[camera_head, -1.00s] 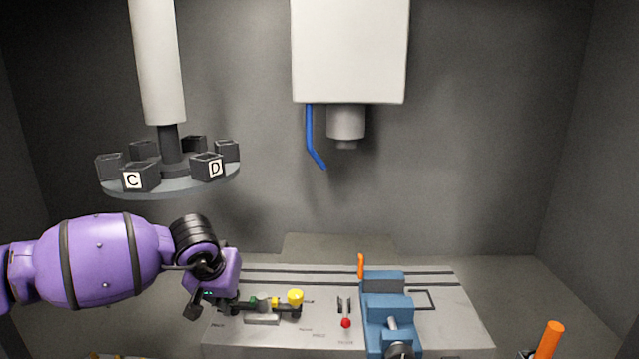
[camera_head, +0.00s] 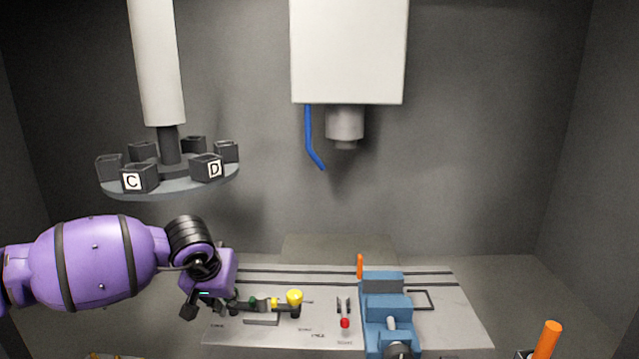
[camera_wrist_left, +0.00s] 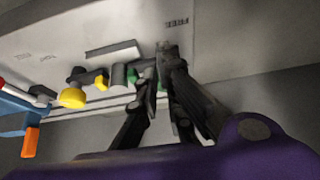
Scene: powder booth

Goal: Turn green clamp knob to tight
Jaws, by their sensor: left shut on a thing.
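The green clamp knob (camera_head: 253,301) is a small green part on the dark clamp at the left of the grey table. It also shows in the left wrist view (camera_wrist_left: 133,76), partly hidden by a finger. My left gripper (camera_wrist_left: 161,72) is shut at the green part, with a bit of green showing between its fingers. In the head view the left gripper (camera_head: 230,306) reaches the clamp's left end from the left. The knob's exact turn angle cannot be told. My right gripper is out of view.
A yellow knob (camera_head: 294,298) stands at the clamp's right end. A red-tipped lever (camera_head: 345,323) and a blue vise (camera_head: 388,310) with an orange handle (camera_head: 360,266) are farther right. A carousel (camera_head: 170,182) hangs above my left arm. A white spindle housing (camera_head: 348,55) hangs at the centre.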

